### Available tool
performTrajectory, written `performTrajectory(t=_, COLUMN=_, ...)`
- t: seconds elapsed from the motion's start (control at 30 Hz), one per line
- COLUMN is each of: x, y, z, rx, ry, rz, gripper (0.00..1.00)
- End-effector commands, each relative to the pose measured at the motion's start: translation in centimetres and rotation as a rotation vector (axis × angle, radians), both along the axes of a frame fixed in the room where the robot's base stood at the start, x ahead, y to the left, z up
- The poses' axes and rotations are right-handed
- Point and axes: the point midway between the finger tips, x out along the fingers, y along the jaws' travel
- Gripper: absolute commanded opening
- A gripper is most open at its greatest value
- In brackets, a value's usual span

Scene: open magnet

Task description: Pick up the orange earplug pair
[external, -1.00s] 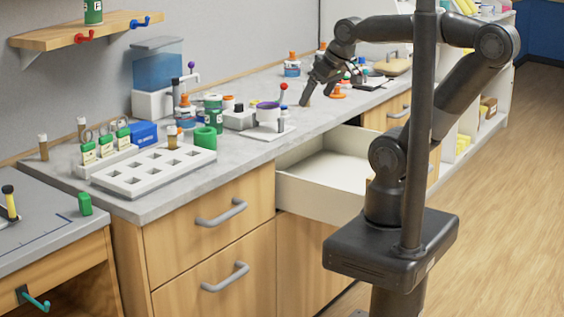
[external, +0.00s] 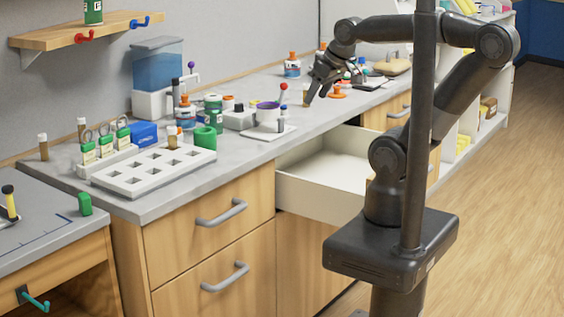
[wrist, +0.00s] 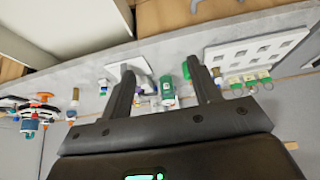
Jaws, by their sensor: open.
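A small low orange item (external: 337,93) lies on the grey counter in the external view, just right of my gripper. It may be the orange earplug pair, but it is too small to tell. My gripper (external: 317,95) is open and empty, close above the counter. In the wrist view, my gripper's two fingers (wrist: 161,72) are wide apart, with nothing held between them. Orange-topped items (wrist: 43,97) show at the left of the wrist view, outside the fingers; I cannot tell whether the earplugs are among them.
A small brown vial (external: 305,96) stands just left of my gripper. A white stand with a purple-rimmed cup (external: 268,113) and a white rack with square holes (external: 150,170) are farther left. An open drawer (external: 318,190) juts out below the counter. An orange-capped bottle (external: 292,66) stands behind.

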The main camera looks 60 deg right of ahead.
Motion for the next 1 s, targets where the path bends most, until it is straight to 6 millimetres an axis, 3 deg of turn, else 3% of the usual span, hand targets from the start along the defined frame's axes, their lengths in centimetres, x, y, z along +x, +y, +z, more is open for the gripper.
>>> performTrajectory(t=0.13, x=0.7, y=0.1, z=0.3, rx=-0.001, ry=0.002, rz=0.003, gripper=0.56)
performTrajectory(t=0.27, x=3.2, y=0.3, z=1.3, rx=-0.003, ry=0.012, rz=0.012, gripper=0.56)
performTrajectory(t=0.63, x=15.4, y=1.6, z=3.2, rx=-0.011, ry=0.042, rz=0.054, gripper=0.56)
performTrajectory(t=0.83, x=22.5, y=2.7, z=2.2, rx=-0.013, ry=0.058, rz=0.079, gripper=0.56)
performTrajectory(t=1.0, x=28.5, y=3.8, z=0.4, rx=-0.013, ry=0.071, rz=0.100, gripper=0.56)
